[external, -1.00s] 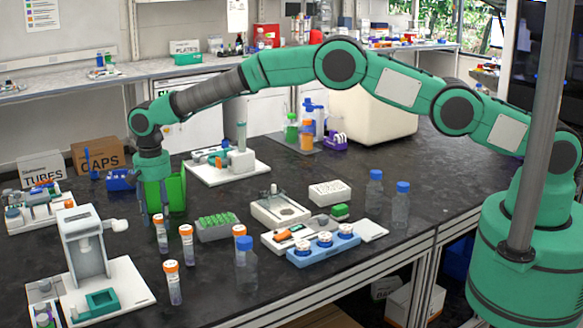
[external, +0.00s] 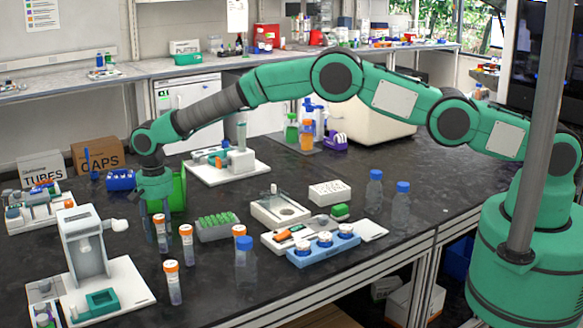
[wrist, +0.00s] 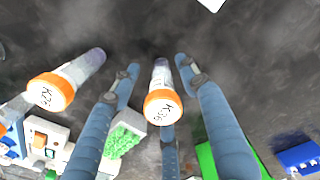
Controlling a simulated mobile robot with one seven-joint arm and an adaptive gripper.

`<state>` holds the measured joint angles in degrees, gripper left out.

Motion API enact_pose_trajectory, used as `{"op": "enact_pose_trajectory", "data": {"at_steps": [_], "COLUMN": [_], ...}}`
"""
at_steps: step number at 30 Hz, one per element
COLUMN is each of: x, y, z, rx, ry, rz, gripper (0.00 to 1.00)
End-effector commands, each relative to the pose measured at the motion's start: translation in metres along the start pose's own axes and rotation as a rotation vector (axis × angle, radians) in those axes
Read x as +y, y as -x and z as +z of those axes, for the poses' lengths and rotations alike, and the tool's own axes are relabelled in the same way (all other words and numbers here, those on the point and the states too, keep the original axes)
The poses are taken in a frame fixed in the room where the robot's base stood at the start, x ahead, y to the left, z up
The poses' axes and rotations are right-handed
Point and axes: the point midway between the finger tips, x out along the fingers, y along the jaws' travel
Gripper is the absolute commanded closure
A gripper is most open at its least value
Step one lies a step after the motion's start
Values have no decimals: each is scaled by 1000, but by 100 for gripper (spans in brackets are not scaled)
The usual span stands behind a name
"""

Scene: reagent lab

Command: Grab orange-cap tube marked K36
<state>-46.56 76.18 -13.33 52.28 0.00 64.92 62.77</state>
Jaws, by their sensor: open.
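The orange-cap tube marked K36 (wrist: 163,98) stands between the blue fingers of my gripper (wrist: 158,68) in the wrist view. The fingers are open, with visible gaps on both sides of it. A second orange-cap tube (wrist: 68,80), its cap reading like K26, is left of the left finger. Cap marks are unreadable there, and the fingers partly blend with the tube.
Other orange-cap tubes (external: 186,245) stand close by, one in front (external: 172,284). A green tube rack (external: 216,232) is to the right and a green container (external: 178,190) is behind the gripper. A grey-white device (external: 85,250) stands at left.

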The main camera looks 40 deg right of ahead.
Motion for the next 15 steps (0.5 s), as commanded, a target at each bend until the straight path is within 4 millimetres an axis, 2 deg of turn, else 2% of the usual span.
{"op": "enact_pose_trajectory", "data": {"at_steps": [5, 15], "x": [0, 0], "y": [-13, -14], "z": [0, 0], "rx": [0, 0], "ry": [0, 0], "rz": [-1, -1], "gripper": [55, 55]}}
